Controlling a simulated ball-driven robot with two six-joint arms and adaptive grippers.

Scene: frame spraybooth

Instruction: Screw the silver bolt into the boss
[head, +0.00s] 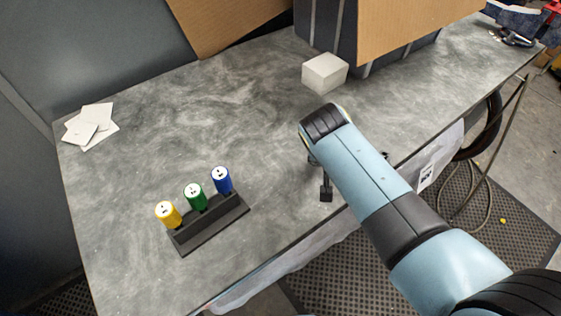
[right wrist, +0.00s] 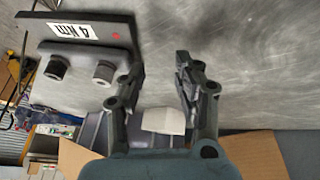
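In the right wrist view a dark block (right wrist: 83,52) carries two short round dark grey cylinders, a left one (right wrist: 56,68) and a right one (right wrist: 104,71). Behind it stands a dark plate (right wrist: 45,29) with a "4 Nm" label and a red dot. I cannot tell a silver bolt or which cylinder is the boss. My right gripper (right wrist: 160,66) is open, with nothing between its fingers, to the right of the block. In the head view my arm hides most of this gripper (head: 325,189) and the block. My left gripper is not in view.
A dark stand (head: 212,226) holds yellow (head: 168,214), green (head: 195,197) and blue (head: 221,180) handles at the front left. White cards (head: 91,126) lie at the far left. A white box (head: 325,72) stands at the back. The middle of the grey table (head: 200,120) is clear.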

